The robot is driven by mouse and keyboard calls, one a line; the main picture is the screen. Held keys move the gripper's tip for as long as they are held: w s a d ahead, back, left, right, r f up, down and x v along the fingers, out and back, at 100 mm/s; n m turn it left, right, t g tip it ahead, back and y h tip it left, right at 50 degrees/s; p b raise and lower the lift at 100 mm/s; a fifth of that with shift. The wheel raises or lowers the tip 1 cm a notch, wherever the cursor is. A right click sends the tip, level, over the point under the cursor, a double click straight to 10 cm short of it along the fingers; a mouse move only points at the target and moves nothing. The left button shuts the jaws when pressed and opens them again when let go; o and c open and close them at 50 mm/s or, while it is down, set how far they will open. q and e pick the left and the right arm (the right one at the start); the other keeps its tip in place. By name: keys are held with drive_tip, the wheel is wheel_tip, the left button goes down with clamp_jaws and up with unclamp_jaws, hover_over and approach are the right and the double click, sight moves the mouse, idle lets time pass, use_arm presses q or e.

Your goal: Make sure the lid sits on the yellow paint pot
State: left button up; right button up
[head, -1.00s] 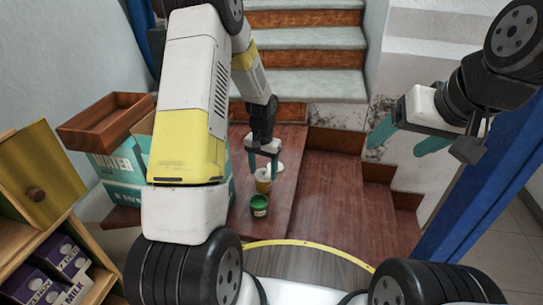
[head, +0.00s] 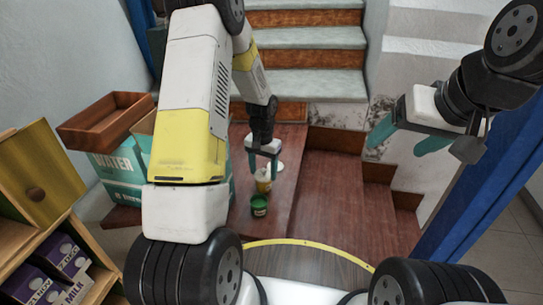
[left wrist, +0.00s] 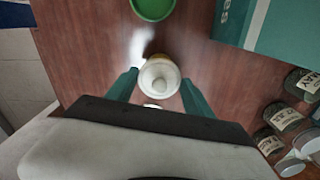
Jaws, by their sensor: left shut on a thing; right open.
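The yellow paint pot (head: 263,187) stands on the reddish-brown wooden board, just behind a green pot (head: 259,206). My left gripper (head: 263,172) points down over the yellow pot, its two teal fingers either side of its top. In the left wrist view, a pale round lid with a small knob (left wrist: 159,78) lies between the fingertips, and the gripper is shut on it. The lid is over the pot; whether it rests on the rim or hangs just above I cannot tell. My right gripper (head: 398,140) is open and empty at the right, raised well above the stairs.
A small white thing (head: 279,167) lies just behind the yellow pot. Teal cartons (head: 118,172) carry a brown wooden tray (head: 105,120) at the left. Several labelled jars (left wrist: 283,117) stand right in the wrist view. Wooden steps go down right of the board.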

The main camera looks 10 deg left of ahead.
idle(0.3)
use_arm(q)
drive_tip(key=o, duration=1.7)
drive_tip(key=shift+r, duration=3.55)
clamp_jaws()
drive_tip(key=shift+f, duration=0.2)
